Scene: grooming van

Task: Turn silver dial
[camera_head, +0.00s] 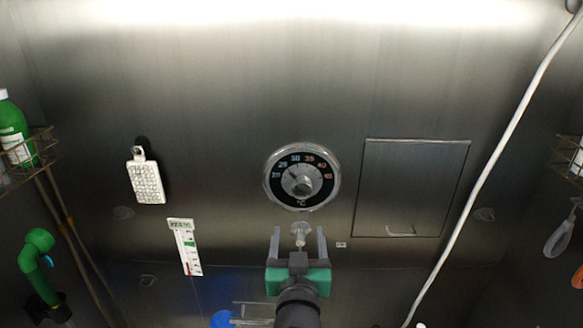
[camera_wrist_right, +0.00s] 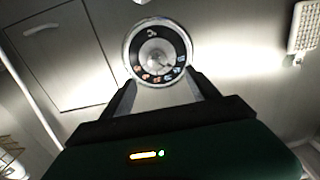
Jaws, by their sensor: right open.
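The silver dial (camera_head: 302,177) is a round knob with a black numbered ring and a chrome rim, mounted on the brushed metal wall near the middle of the head view. A °C mark is at the ring's bottom. It also shows in the right wrist view (camera_wrist_right: 157,53), upside down, ahead of the fingers. My right gripper (camera_head: 299,232) is open, with its two fingers pointing up just below the dial in the head view. Nothing is between the fingers except a small pale fitting seen behind them. The fingers look apart from the dial. My left gripper is not in view.
A metal panel (camera_head: 412,188) is right of the dial. A white cable (camera_head: 496,152) runs down the wall farther right. A white textured block (camera_head: 146,181) and a thermometer card (camera_head: 185,247) hang at left. A wire basket with a green bottle (camera_head: 14,130) is at the left edge.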

